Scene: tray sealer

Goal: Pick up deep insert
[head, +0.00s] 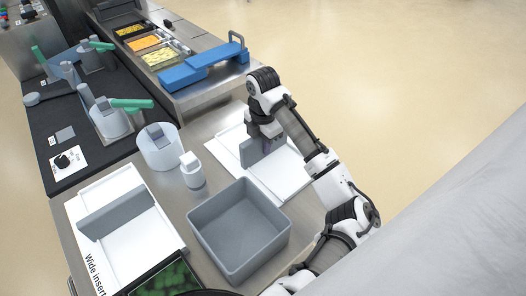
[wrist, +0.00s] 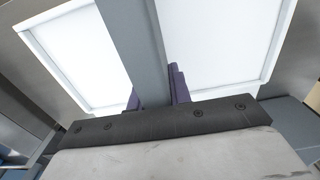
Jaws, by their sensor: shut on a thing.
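The deep insert (head: 256,153) is a grey upright plate over a white tray (head: 286,178) right of the middle in the head view. My gripper (head: 267,142) comes down on it from above and is shut on its upper edge. In the wrist view the insert (wrist: 137,40) runs as a grey bar between the purple fingers (wrist: 158,90), with the white tray (wrist: 215,45) below on both sides. I cannot tell whether its lower edge touches the tray. My gripper hides part of the insert.
A grey bin (head: 240,228) stands in front of the tray. A white bottle (head: 193,172) and a white round container (head: 159,150) stand to its left. Another white tray with a grey plate (head: 118,214), labelled "Wide insert", lies at left. A blue handled piece (head: 205,68) is behind.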

